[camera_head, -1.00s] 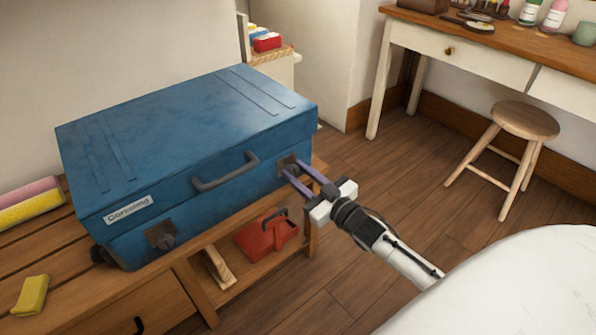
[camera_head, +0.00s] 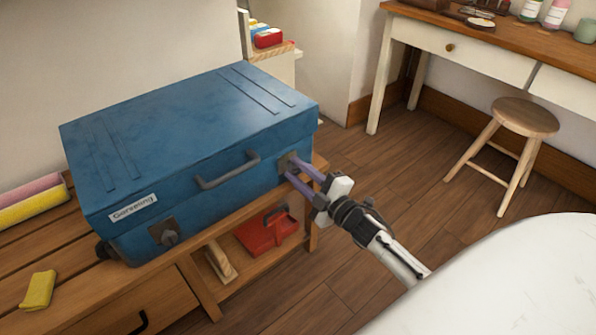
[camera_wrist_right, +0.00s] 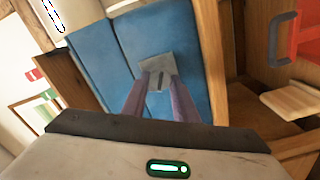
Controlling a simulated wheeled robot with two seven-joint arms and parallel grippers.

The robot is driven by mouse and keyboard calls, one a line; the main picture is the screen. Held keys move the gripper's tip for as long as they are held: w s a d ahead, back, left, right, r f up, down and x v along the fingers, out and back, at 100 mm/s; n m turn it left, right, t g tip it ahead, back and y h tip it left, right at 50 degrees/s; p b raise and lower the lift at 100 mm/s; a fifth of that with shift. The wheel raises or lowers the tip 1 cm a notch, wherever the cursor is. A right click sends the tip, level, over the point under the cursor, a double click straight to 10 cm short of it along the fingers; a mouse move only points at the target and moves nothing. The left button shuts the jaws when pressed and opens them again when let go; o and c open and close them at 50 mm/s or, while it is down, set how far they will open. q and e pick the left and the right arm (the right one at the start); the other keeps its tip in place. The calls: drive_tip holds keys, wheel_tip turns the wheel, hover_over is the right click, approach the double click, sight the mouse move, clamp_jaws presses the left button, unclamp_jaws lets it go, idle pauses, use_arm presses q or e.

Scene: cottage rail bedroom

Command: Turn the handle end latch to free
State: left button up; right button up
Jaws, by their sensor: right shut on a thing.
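A blue suitcase (camera_head: 190,140) lies flat on a wooden bench, with a grey handle (camera_head: 228,170) on its front side. One latch (camera_head: 286,160), a grey metal plate with a knob, is at the right end of that side. Another latch (camera_head: 165,231) is at the left end, beside a white label. My right gripper (camera_head: 290,168) is shut on the right latch's knob, its purple fingers on both sides. In the right wrist view the plate (camera_wrist_right: 153,63) shows beyond the fingers (camera_wrist_right: 160,82), which partly hide the knob. My left gripper is not in view.
A red box (camera_head: 266,232) and a wooden piece (camera_head: 220,264) sit on the shelf under the suitcase. A stool (camera_head: 524,118) and a desk (camera_head: 480,52) stand at the right, with open floor between.

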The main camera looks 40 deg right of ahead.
drive_tip(key=n, duration=0.3)
drive_tip(key=shift+f+b, duration=0.15)
drive_tip(key=shift+b, duration=0.15)
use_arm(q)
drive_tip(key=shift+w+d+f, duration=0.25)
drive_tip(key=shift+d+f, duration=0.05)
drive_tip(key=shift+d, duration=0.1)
use_arm(e)
drive_tip(key=shift+n, duration=1.3)
drive_tip(key=o, duration=1)
